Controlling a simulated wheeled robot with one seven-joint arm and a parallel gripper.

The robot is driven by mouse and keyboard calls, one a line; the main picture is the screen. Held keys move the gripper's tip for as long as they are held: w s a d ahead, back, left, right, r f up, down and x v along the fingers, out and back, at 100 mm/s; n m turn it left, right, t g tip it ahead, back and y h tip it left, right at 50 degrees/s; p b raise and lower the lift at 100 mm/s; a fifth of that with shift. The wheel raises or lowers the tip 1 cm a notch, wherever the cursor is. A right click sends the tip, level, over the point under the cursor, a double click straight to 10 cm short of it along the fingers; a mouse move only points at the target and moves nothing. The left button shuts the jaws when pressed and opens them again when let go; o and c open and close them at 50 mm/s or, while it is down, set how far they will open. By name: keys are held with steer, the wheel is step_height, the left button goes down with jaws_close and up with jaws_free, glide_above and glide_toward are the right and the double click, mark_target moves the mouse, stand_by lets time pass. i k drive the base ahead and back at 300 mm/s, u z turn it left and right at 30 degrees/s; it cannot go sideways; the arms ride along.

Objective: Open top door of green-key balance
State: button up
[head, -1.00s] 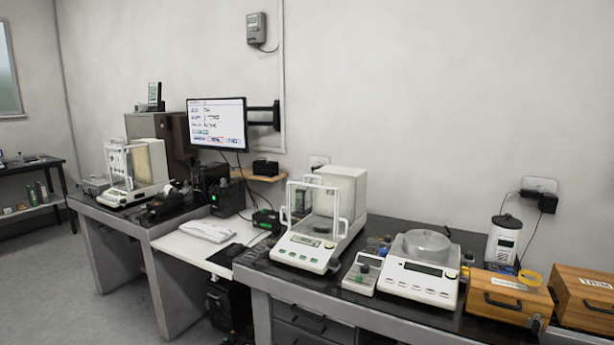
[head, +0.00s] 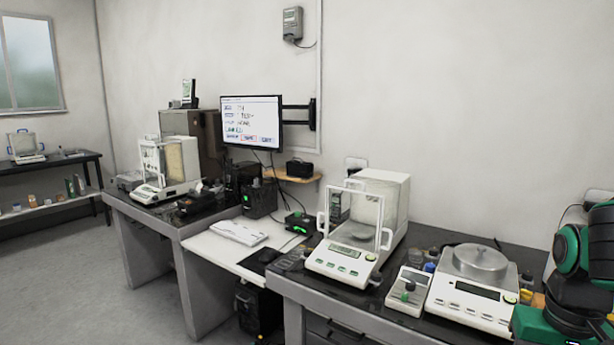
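The balance with green keys (head: 340,264) stands on the dark bench right of the monitor. It has a white base, a small display and a clear draft shield (head: 365,218) with white-framed edges and side handles. A tall cream housing (head: 392,190) rises behind the shield. I cannot tell from here whether its top door is open or shut. My green and black arm (head: 575,260) shows at the right edge, apart from this balance. My gripper is not in view.
A pan balance (head: 470,300) and a small keypad unit (head: 407,291) stand to the right on the bench. A white desk with a keyboard (head: 238,233) lies left, below the monitor (head: 251,122). Another shielded balance (head: 160,190) stands further left. Open floor lies at lower left.

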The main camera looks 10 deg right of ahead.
mark_target(377, 187)
steer(key=u, duration=0.1)
steer(key=i, duration=1)
steer(key=z, duration=0.3)
